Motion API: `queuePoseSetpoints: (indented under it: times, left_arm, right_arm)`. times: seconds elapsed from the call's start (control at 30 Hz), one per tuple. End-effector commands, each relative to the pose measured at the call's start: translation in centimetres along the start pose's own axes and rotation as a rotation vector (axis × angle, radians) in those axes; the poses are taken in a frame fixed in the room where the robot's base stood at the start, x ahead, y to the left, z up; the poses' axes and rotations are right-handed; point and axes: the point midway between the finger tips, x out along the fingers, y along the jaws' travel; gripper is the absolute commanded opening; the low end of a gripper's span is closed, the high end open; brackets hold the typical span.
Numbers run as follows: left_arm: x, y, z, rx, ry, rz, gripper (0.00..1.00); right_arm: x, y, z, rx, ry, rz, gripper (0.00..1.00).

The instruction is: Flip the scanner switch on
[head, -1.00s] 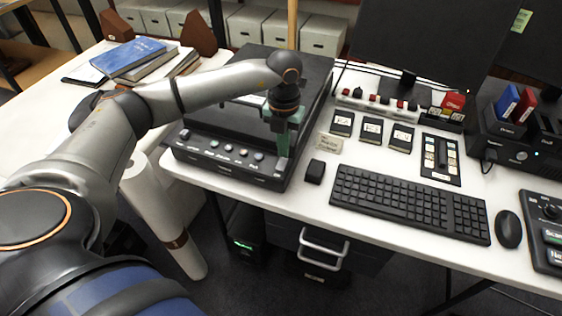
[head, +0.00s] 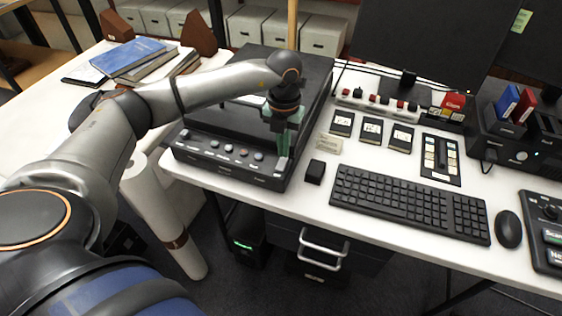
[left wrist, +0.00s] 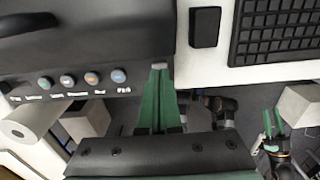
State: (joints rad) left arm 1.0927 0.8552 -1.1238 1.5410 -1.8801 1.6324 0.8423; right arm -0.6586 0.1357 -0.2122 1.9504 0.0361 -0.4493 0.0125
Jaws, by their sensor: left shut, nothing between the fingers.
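The black scanner (head: 215,165) stands at the left of the white desk, with a row of round buttons along its front panel. In the left wrist view the scanner (left wrist: 110,30) fills the upper left. A small pale switch (left wrist: 160,65) sits at the panel's right end; it also shows in the head view (head: 282,166). I cannot tell its position. My left gripper (head: 284,154), with green fingers, is shut and empty, its tips (left wrist: 160,72) right at the switch; I cannot tell whether they touch. My right gripper (left wrist: 272,125) shows small at the wrist view's right; its jaws are unclear.
Right of the scanner are a small black box (head: 315,171), a keyboard (head: 410,203), a mouse (head: 508,228), and a power strip (head: 375,104). A monitor (head: 420,45) stands behind. Books (head: 130,58) lie at left. A paper roll (head: 160,215) leans before the desk.

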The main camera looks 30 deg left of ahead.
Motion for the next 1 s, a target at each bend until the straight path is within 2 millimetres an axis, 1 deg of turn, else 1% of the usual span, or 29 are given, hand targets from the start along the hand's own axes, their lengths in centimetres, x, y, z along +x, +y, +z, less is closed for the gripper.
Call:
queuePoseSetpoints:
  times: [0.43, 1.0]
  left_arm:
    - [0.09, 0.01, 0.0, 0.0, 0.0, 0.0, 0.0]
    - [0.96, 0.0, -0.01, 0.0, 0.0, 0.0, 0.0]
  right_arm:
    - [0.04, -0.01, 0.04, 0.0, 0.0, 0.0, 0.4]
    - [0.43, 0.0, 0.42, -0.001, 0.001, -0.001, 0.4]
